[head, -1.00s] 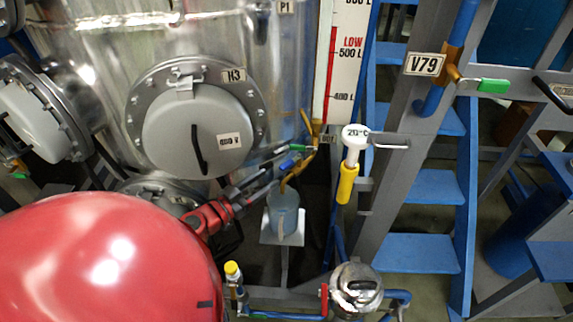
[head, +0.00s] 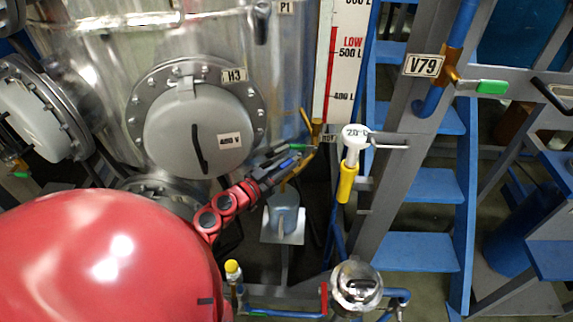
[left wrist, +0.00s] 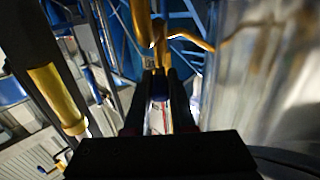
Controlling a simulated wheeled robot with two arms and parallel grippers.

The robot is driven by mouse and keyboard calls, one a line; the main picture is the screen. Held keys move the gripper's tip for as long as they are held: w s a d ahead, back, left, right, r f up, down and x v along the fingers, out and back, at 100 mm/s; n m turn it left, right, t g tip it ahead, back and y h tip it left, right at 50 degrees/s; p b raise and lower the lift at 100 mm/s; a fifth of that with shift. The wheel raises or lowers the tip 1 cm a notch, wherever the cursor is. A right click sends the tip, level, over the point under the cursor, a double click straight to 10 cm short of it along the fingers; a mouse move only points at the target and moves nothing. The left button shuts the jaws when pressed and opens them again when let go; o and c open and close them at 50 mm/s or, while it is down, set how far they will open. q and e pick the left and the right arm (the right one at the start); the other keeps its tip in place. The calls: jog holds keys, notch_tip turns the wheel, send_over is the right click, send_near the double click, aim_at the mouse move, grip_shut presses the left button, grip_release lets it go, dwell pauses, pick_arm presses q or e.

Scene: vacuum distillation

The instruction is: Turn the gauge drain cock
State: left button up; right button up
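The gauge drain cock's small blue handle (head: 288,163) is at the lower end of the brass fitting (head: 304,160) under the level gauge. My left gripper (head: 284,160) reaches it from the lower left, with its dark fingers on either side of the handle. In the left wrist view, the blue handle (left wrist: 159,86) stands between the two fingertips (left wrist: 160,76), under the brass pipe (left wrist: 142,25). The fingers look apart, and contact with the handle is not clear. My right gripper is in neither view.
A green handle (head: 292,147) sits just above the blue one. A blue-grey cup (head: 284,213) stands on a plate below the outlet. The steel tank (head: 95,80) is close on the left. A thermometer (head: 350,165) with a yellow sleeve and blue stairs (head: 420,190) are to the right.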

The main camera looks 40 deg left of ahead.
pick_arm(q)
grip_shut()
dwell(1.0)
